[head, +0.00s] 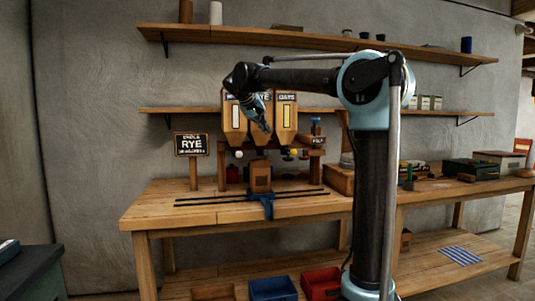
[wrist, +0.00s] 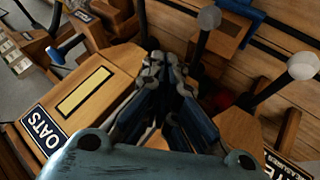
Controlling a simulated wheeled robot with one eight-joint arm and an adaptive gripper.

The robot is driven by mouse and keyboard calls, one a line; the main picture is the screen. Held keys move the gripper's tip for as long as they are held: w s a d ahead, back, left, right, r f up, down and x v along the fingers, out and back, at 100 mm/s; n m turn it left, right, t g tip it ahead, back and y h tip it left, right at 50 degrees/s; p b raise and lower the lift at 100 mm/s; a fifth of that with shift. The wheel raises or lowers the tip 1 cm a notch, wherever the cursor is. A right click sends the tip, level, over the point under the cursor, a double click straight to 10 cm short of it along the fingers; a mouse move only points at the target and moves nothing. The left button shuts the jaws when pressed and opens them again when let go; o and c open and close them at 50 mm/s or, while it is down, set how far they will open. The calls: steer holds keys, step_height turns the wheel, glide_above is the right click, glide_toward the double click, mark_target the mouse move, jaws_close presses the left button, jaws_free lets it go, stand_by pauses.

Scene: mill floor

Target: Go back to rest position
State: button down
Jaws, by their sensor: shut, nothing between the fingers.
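My gripper (head: 262,116) hangs at the end of my bent arm, in front of the wooden grain dispensers in the head view. In the wrist view my gripper (wrist: 168,75) has its fingers together, with nothing between them. A dispenser labelled OATS (head: 286,112) is to its right in the head view, and the same OATS dispenser (wrist: 80,95) is at the left in the wrist view. The RYE dispenser (head: 259,139) is partly hidden behind my gripper. Another dispenser (head: 234,122) stands to the left.
A workbench (head: 150,203) runs below, with dark rails and a small wooden box (head: 260,177) on it. A RYE sign (head: 191,145) stands at left. Shelves (head: 320,38) hang on the wall. Blue (head: 273,289) and red (head: 321,282) bins are on the lower shelf.

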steer(key=s+d+f+m+g+y, duration=0.1)
steer(key=s+d+f+g, duration=0.3)
steer(key=s+d+f, duration=1.5)
steer(key=s+d+f+y, duration=0.2)
steer(key=s+d+f, duration=0.1)
steer(key=s+f, duration=0.8)
steer(key=s+d+f+m+g+y, duration=0.1)
steer(key=s+d+f, duration=0.2)
steer(key=s+f, duration=0.8)
step_height(320, 180, down, 3)
steer(key=shift+f+g+y, duration=0.15)
steer(key=shift+g+y, duration=0.15)
steer(key=shift+y, duration=0.1)
steer(key=shift+d, duration=0.1)
steer(key=shift+w+f, duration=0.2)
steer(key=shift+w, duration=0.2)
